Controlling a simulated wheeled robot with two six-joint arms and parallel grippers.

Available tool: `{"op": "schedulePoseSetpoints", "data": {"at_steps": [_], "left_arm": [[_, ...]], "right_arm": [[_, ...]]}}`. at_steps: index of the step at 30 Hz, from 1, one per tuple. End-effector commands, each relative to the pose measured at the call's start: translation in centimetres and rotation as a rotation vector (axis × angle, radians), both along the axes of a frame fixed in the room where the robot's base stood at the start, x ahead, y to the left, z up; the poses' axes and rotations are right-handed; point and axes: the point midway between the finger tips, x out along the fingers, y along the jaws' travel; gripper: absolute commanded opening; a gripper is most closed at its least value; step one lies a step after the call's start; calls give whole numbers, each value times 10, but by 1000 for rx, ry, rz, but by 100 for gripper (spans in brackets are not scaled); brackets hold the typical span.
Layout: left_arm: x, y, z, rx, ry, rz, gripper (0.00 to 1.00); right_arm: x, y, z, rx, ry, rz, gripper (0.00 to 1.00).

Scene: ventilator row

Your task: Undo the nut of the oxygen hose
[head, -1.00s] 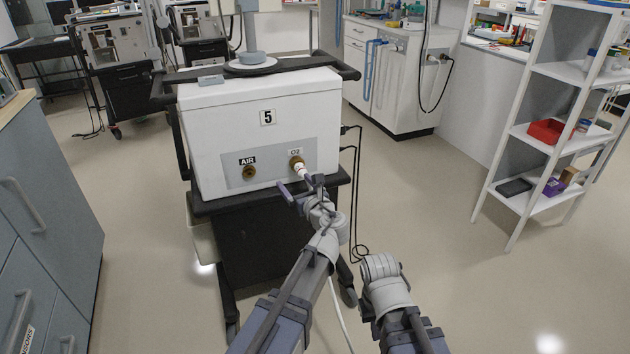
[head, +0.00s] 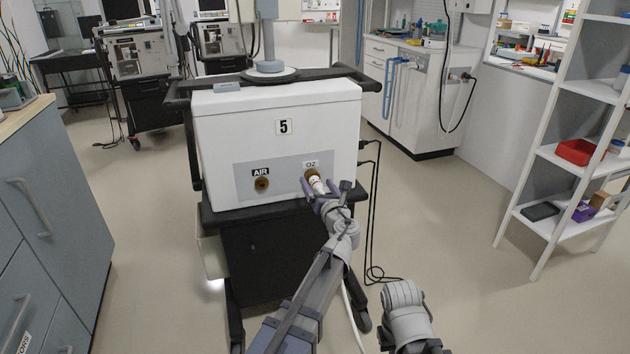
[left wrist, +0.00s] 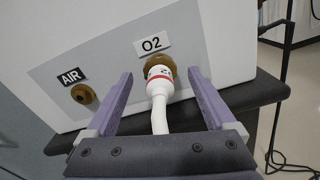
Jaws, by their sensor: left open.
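The white ventilator (head: 230,115) marked 5 stands on a dark cart. Its brass O2 port (head: 311,174) carries the oxygen hose's white nut (head: 317,185) with a red band. In the left wrist view the nut (left wrist: 160,83) sits against the brass O2 fitting (left wrist: 155,66), and the white hose (left wrist: 159,120) runs down from it. My left gripper (head: 325,190) is open; its purple fingers (left wrist: 162,92) stand on both sides of the nut with gaps, apart from it. My right arm's grey end is low at the front; its fingers cannot be made out.
The brass AIR port (head: 262,183) is left of O2, with no hose on it. Black cables (head: 376,210) hang at the cart's right side. A grey cabinet (head: 50,200) stands at left and a white shelf (head: 555,160) at right. Floor between cart and shelf is clear.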

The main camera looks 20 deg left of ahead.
Motion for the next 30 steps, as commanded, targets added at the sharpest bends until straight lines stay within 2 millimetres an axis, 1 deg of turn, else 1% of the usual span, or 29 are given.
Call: {"op": "schedulePoseSetpoints", "data": {"at_steps": [1, 3, 6, 14, 17, 30], "left_arm": [[10, 5, 0, 0, 0, 2, 89], [18, 10, 0, 0, 0, 2, 89], [24, 14, 0, -1, -1, 1, 89], [25, 16, 0, -1, -1, 0, 89], [25, 16, 0, -1, -1, 0, 79], [24, 15, 0, -1, -1, 0, 29]], "right_arm": [[0, 0, 0, 0, 0, 0, 0], [0, 0, 0, 0, 0, 0, 0], [0, 0, 0, 0, 0, 0, 0], [0, 0, 0, 0, 0, 0, 0], [0, 0, 0, 0, 0, 0, 0], [0, 0, 0, 0, 0, 0, 0]]}}
